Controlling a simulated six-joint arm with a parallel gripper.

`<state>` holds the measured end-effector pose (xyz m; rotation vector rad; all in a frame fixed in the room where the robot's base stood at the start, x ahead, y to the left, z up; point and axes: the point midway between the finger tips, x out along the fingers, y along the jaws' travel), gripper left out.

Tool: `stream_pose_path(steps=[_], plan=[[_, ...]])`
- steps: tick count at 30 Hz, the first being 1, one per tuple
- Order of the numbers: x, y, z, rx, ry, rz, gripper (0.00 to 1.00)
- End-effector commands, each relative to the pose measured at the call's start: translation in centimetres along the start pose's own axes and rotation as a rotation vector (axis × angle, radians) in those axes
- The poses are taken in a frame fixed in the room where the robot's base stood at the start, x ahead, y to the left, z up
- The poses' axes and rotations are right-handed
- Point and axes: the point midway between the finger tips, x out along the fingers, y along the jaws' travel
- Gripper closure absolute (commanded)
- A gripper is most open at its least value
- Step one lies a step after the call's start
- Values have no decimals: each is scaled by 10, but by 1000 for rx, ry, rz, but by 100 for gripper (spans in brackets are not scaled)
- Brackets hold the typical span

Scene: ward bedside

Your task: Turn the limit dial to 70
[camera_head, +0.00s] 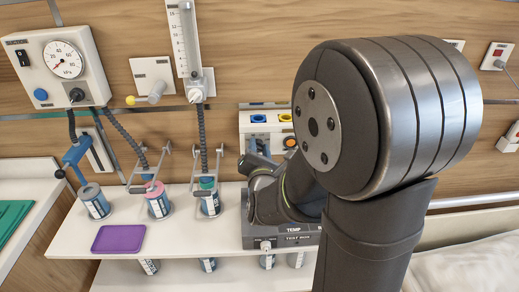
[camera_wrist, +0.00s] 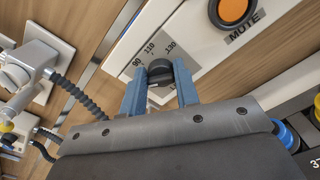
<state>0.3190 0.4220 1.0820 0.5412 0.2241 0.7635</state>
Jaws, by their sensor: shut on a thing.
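In the wrist view, the dark round dial (camera_wrist: 160,69) sits on a white panel with a printed scale, where 90, 110 and 130 can be read. The blue fingers of my gripper (camera_wrist: 161,84) stand on either side of the dial and are shut on it. The 70 mark and the dial's pointer cannot be made out; the fingers and gripper body cover part of the scale. In the head view my arm hides the dial and the fingertips.
An orange button (camera_wrist: 234,10) labelled MUTE is close to the dial. In the head view, a suction panel with a gauge (camera_head: 63,60) hangs at the left. Several canisters and a purple tray (camera_head: 118,238) are on the white shelf (camera_head: 75,240), left of my arm.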

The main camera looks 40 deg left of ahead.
Motion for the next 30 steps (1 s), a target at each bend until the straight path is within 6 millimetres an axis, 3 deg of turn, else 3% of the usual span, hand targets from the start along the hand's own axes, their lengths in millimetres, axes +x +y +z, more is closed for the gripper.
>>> stream_pose_path(steps=[10, 27, 28, 30], plan=[[0, 1, 0, -147, 0, 0, 94], [0, 1, 0, -175, 0, 0, 94], [0, 1, 0, -175, 0, 0, 66], [0, 1, 0, -175, 0, 0, 52]])
